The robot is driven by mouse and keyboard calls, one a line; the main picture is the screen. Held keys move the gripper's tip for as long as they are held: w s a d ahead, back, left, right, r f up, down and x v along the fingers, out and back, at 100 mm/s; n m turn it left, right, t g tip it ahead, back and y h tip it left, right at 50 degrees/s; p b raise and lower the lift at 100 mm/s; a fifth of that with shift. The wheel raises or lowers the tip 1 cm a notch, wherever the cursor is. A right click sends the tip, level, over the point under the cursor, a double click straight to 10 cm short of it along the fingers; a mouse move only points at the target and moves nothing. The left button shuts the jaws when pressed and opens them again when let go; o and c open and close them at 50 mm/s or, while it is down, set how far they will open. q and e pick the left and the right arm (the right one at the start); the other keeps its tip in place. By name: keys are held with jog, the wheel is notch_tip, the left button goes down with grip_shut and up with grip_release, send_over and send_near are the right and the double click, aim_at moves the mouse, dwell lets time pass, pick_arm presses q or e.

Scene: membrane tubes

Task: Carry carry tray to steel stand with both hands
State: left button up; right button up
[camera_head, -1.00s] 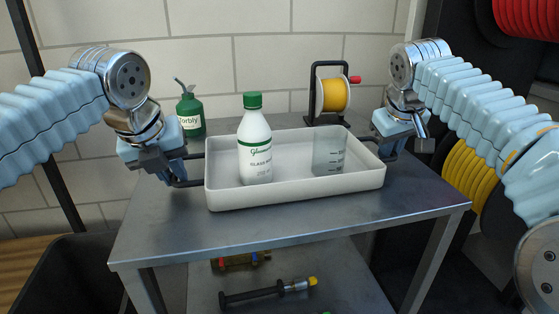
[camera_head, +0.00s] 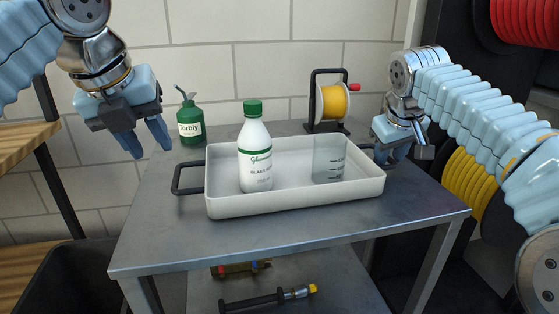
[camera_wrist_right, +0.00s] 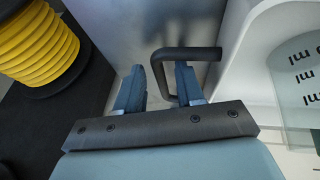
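The white carry tray (camera_head: 300,203) rests level on the grey steel stand (camera_head: 300,240). It holds a white bottle with a green cap (camera_head: 255,155) and a clear beaker (camera_head: 328,160), both upright. Its black left handle (camera_head: 187,178) is free. My left gripper (camera_head: 150,148) is open and empty, above and left of that handle. My right gripper (camera_head: 393,152) is at the tray's right end. In the right wrist view its fingers (camera_wrist_right: 158,88) are apart, with the black right handle (camera_wrist_right: 185,54) at them, its bar showing in the gap beside the right finger.
A green wash bottle (camera_head: 190,122) and a spool holder with yellow line (camera_head: 333,102) stand behind the tray. The lower shelf holds a dark tool (camera_head: 265,299) and a brass fitting (camera_head: 240,268). A black bin (camera_head: 85,275) is at lower left; yellow hose (camera_head: 470,175) is at right.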

jog(key=v, duration=1.2)
